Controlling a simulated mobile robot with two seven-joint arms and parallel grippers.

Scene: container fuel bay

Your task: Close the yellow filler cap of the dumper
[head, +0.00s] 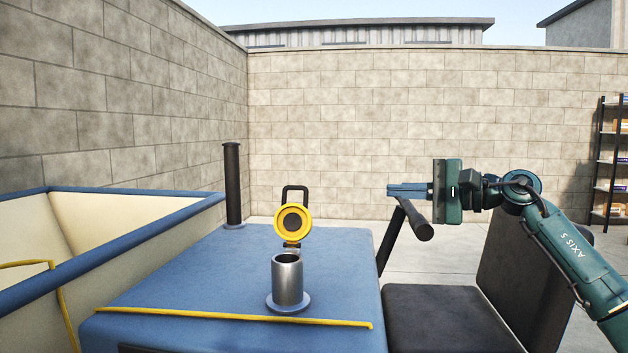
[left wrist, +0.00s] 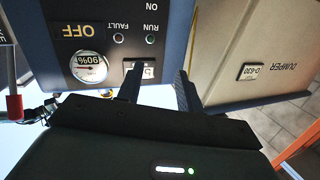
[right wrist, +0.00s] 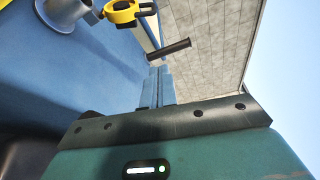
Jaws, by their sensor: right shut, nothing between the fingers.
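The yellow filler cap (head: 292,221) stands swung up on its hinge behind the grey metal filler neck (head: 288,283), whose mouth is uncovered. A dark loop handle rises behind the cap. In the right wrist view the cap (right wrist: 122,13) and neck (right wrist: 68,10) show at the top left. My right gripper (head: 389,190) is shut and empty, to the right of the cap and slightly higher in the picture, apart from it. Its closed fingers also show in the right wrist view (right wrist: 157,84). My left gripper (left wrist: 158,80) shows only in the left wrist view, its fingers spread with nothing seen between them.
The neck stands on the blue hood (head: 200,277), with a black post (head: 232,185) at the back left. A black-gripped lever (head: 414,221) is below my right gripper. A dark seat (head: 440,315) is at right. A gauge panel (left wrist: 105,30) faces the left wrist.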

